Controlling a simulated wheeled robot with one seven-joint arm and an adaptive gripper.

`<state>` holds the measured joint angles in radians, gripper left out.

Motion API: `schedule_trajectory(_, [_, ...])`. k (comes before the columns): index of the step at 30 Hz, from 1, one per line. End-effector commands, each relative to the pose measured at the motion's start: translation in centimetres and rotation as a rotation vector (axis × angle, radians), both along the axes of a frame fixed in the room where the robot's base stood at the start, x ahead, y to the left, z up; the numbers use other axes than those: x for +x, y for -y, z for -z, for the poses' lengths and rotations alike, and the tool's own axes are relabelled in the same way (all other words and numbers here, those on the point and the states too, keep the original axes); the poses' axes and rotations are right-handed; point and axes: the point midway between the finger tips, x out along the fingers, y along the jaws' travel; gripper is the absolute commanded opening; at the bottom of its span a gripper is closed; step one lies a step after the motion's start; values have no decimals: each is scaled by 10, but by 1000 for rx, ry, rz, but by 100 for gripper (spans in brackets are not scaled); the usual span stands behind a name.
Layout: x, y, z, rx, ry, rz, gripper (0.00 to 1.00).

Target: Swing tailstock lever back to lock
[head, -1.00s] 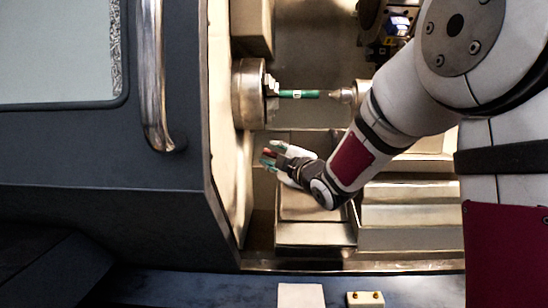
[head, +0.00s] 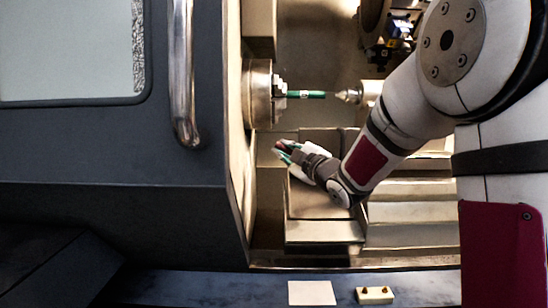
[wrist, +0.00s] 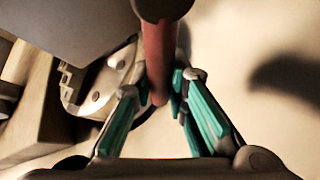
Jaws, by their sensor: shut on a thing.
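My gripper (head: 281,150) is low in front of the chuck, its teal-padded fingers pointing left. In the wrist view its fingers (wrist: 160,90) are closed in on both sides of a red rod-like handle (wrist: 160,60) with a dark round end at the top. This handle looks like the tailstock lever. Only a bit of red shows at the fingertips in the head view, and the lever's mount cannot be made out. The tailstock (head: 368,94), with its pointed centre, is at the right, partly behind my arm. Its tip faces a green workpiece.
The chuck (head: 258,92) holds the green workpiece (head: 308,94) at the left. The machine door (head: 110,140) with its upright handle (head: 184,75) fills the left side. Stepped metal covers (head: 320,230) lie below my gripper.

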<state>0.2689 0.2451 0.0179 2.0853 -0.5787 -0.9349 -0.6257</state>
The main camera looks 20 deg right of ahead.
Motion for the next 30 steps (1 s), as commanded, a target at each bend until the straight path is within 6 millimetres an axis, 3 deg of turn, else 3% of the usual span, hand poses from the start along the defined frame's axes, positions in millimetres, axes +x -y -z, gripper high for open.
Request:
schedule_trajectory(15, [-3, 13, -12, 227, 72, 0, 0])
schedule_trajectory(26, [-4, 13, -14, 239, 75, 0, 0])
schedule_trajectory(27, [-4, 13, -13, 239, 75, 0, 23])
schedule_trajectory(29, [-4, 13, -14, 239, 75, 0, 36])
schedule_trajectory(30, [-4, 13, -14, 238, 75, 0, 36])
